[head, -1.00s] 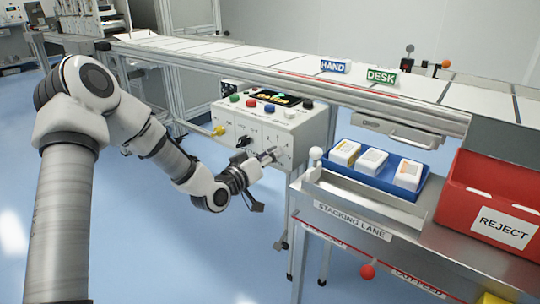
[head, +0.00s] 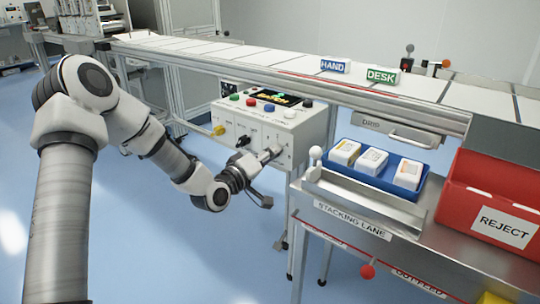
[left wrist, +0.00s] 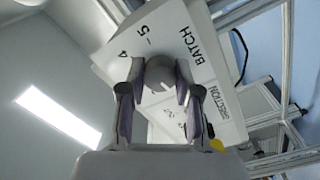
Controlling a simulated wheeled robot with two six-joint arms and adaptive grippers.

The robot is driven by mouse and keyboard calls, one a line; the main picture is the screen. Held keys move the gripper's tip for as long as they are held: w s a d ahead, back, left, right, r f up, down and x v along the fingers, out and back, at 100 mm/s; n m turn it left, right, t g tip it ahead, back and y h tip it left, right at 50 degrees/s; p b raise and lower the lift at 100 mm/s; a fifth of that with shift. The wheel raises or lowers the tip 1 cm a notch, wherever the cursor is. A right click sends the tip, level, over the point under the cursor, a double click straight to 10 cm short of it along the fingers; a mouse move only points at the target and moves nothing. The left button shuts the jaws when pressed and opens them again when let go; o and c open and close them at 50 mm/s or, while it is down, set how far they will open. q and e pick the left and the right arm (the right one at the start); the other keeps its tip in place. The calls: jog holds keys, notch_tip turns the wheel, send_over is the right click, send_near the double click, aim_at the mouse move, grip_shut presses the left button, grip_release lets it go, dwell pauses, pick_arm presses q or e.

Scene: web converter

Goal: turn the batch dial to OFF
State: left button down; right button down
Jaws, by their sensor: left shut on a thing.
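The white control box (head: 258,130) hangs under the conveyor rail in the head view, with buttons and a lit display on top. My left gripper (head: 270,154) is at the right part of its front face, and the fingers hide the dial there. In the left wrist view my left gripper (left wrist: 160,82) is shut on the round grey batch dial (left wrist: 160,70), one finger on each side. The word BATCH and the marks 4 and 5 show beside the dial. The dial's pointer and the OFF mark cannot be made out. My right gripper is out of view.
A yellow knob (head: 218,130) and a black knob (head: 243,141) sit left of my gripper on the box. The steel stacking lane table (head: 350,222), blue tray (head: 352,168) and red reject bin (head: 490,200) stand to the right. Floor below the gripper is clear.

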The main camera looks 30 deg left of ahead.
pick_arm(q)
jog(key=c, duration=0.8)
grip_release()
jog(key=s, duration=0.7)
jog(key=shift+s+a, duration=0.25)
jog(key=shift+f, duration=0.15)
